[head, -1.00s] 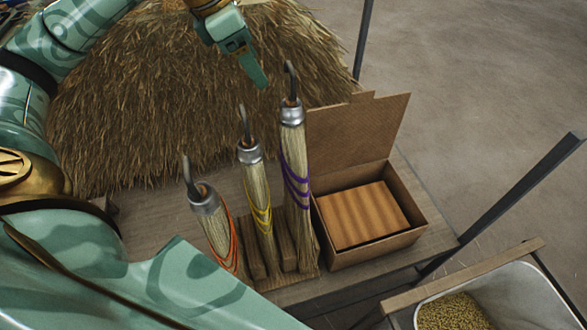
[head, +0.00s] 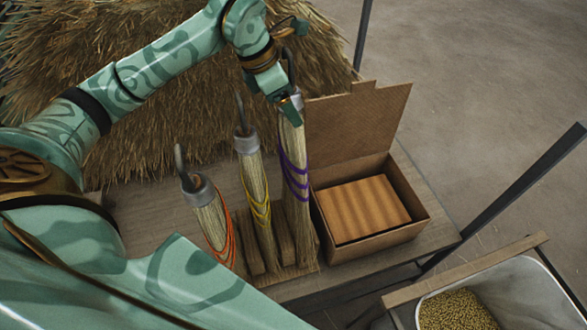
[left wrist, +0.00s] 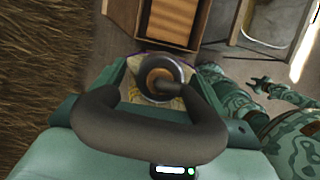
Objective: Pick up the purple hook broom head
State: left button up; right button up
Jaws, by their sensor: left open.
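The purple hook broom head (head: 293,165) stands upright in the wooden rack, the rightmost of three, with purple bands around pale bristles. Its metal collar and dark hook show large in the left wrist view (left wrist: 160,82). My left gripper (head: 285,101) is at the top of this broom head, around its collar. In the left wrist view the open fingers (left wrist: 155,85) lie on either side of the collar; contact cannot be told. The yellow-banded broom head (head: 256,190) and the orange-banded broom head (head: 212,220) stand to its left.
An open cardboard box (head: 375,235) with a corrugated insert stands right of the rack on the wooden bench (head: 150,215). A straw pile (head: 130,140) lies behind. A bin of grain (head: 510,300) is at the lower right, near dark metal posts.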

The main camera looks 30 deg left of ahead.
pick_arm(q)
jog(key=shift+r, duration=0.1)
grip_shut()
